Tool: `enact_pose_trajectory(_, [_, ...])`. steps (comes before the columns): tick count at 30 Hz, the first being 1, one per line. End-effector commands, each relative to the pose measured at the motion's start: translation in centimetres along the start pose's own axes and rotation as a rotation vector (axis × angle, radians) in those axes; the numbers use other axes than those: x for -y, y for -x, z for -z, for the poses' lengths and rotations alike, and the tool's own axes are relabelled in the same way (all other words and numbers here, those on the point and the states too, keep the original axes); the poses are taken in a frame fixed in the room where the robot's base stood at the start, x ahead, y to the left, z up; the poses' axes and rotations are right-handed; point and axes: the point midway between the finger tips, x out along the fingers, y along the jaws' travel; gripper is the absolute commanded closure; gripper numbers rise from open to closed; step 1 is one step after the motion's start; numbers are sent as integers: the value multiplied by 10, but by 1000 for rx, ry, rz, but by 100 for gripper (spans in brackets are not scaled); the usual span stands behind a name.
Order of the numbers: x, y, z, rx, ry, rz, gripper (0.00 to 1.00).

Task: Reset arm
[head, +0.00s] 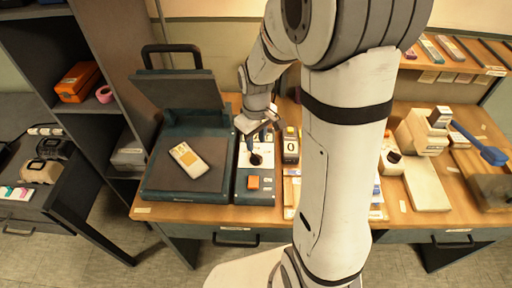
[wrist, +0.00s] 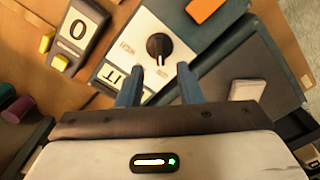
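My arm reaches over the wooden bench in the head view. My gripper (head: 262,136) is above the control panel beside the dark flat-topped machine. In the wrist view my gripper (wrist: 158,82) has its two blue fingers apart with nothing between them. A black rotary knob (wrist: 159,46) on a white plate lies just beyond the fingertips. The knob also shows in the head view (head: 255,159), below the gripper. I cannot tell whether the fingers touch the panel.
The machine (head: 160,187) has a raised lid, with a pale handheld device (head: 189,160) on its bed. An orange button (head: 253,182) is on the panel. A counter box marked 0 (head: 290,146) stands close to the gripper. A dark shelf is left; blocks and a blue-handled tool (head: 480,144) are right.

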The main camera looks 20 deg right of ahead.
Motion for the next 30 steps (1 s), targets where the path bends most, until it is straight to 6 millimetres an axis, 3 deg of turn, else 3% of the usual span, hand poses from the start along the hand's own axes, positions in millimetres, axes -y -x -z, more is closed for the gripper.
enact_pose_trajectory(6, [0,18,0,-1,0,0,67])
enact_pose_trajectory(23, [1,23,-2,-5,-9,-3,67])
enact_pose_trajectory(30, [17,69,-35,-74,-139,-33,67])
